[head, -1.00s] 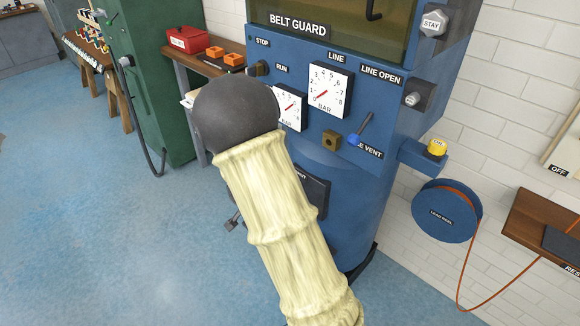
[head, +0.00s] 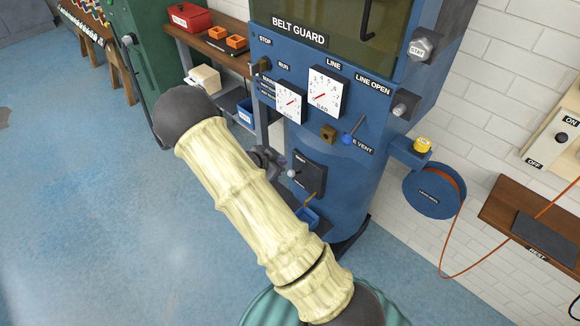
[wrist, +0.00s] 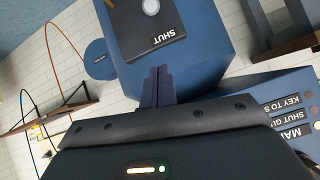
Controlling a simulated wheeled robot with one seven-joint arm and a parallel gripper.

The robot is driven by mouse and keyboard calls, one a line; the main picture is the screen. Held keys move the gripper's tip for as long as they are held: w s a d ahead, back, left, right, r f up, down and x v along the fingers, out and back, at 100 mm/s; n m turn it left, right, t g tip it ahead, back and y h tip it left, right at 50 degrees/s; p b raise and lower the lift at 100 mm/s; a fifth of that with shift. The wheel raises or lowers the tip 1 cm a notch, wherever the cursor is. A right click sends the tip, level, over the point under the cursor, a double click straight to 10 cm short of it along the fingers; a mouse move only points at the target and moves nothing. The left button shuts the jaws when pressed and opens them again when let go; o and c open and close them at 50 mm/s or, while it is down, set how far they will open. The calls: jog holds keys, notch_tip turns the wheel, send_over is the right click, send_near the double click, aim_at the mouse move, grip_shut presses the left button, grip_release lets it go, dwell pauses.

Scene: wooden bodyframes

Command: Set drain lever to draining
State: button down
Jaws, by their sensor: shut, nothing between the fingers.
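A dark plate (head: 314,174) sits low on the front of the blue machine, with a pale ball knob (head: 291,173) at its left side. In the wrist view the plate (wrist: 135,42) carries the label SHUT, upside down, and the pale knob (wrist: 150,6) lies at the top edge, partly cut off. This seems to be the drain lever; its shaft is not clear. My gripper (wrist: 158,72) is shut and empty, its fingertips below the plate in that view, apart from the knob. In the head view my gripper (head: 268,160) is left of the plate, partly hidden by my arm.
The blue machine (head: 350,185) bears gauges, a blue-knobbed vent lever (head: 347,139) and a yellow button (head: 423,144). A blue tray (head: 308,217) sits below the plate. A hose reel (head: 434,192) hangs right. A bench (head: 218,47) stands behind; open floor lies left.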

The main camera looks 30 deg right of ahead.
send_over(291, 174)
jog(key=d, duration=0.1)
jog(key=f, duration=0.5)
jog(key=shift+s+d+f, duration=0.1)
jog(key=shift+s+f, duration=0.15)
jog(key=shift+f, duration=0.05)
jog(key=f, duration=0.2)
jog(key=a+f, duration=0.1)
jog(key=shift+w+p, duration=0.25)
jog(key=shift+p, duration=0.05)
jog(key=shift+a+f, duration=0.15)
jog(key=shift+f, duration=0.4)
